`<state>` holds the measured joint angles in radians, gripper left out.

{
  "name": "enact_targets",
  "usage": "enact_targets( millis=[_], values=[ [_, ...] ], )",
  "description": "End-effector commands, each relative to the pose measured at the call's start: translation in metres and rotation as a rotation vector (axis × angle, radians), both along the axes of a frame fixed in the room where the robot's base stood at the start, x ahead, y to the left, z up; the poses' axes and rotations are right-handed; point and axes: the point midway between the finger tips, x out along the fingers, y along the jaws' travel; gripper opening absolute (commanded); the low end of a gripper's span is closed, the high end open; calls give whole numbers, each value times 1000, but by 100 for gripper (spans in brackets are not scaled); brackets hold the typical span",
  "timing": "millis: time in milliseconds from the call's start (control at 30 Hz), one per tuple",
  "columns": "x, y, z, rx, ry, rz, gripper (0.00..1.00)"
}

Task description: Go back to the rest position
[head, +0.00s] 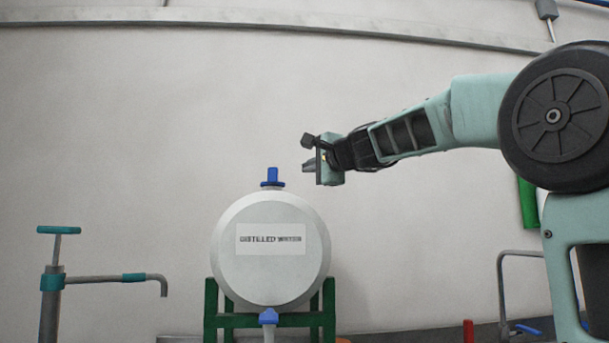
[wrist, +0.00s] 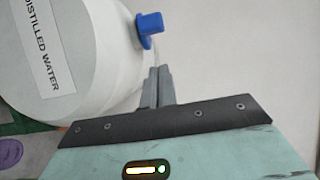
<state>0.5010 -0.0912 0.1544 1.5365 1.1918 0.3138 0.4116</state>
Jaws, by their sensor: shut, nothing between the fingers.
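My gripper (head: 309,166) is raised in front of the pale wall, above and to the right of the distilled water tank's blue top valve in the head view. In the wrist view my gripper (wrist: 158,72) shows its two fingers together, with nothing between them. The white tank (head: 270,275) lies on a green stand and bears a "DISTILLED WATER" label; it also fills the upper left of the wrist view (wrist: 100,60). The blue top valve (head: 272,177) also shows in the wrist view (wrist: 150,24), apart from the fingertips.
The green stand (head: 211,310) holds the tank. A hand pump with a teal handle (head: 59,230) and spout stands at the left. A grey bent pipe (head: 503,270) and a red post (head: 468,332) are at the lower right. The wall area left of my gripper is clear.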

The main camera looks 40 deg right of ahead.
Motion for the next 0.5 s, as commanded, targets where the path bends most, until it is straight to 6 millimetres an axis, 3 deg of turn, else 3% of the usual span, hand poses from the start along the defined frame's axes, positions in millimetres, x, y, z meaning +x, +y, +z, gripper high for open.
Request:
enact_targets(
  millis=[200, 500],
  values=[
    [-25, 8, 0, 0, 0, 1, 0],
    [-30, 9, 0, 1, 0, 0, 0]
  ],
)
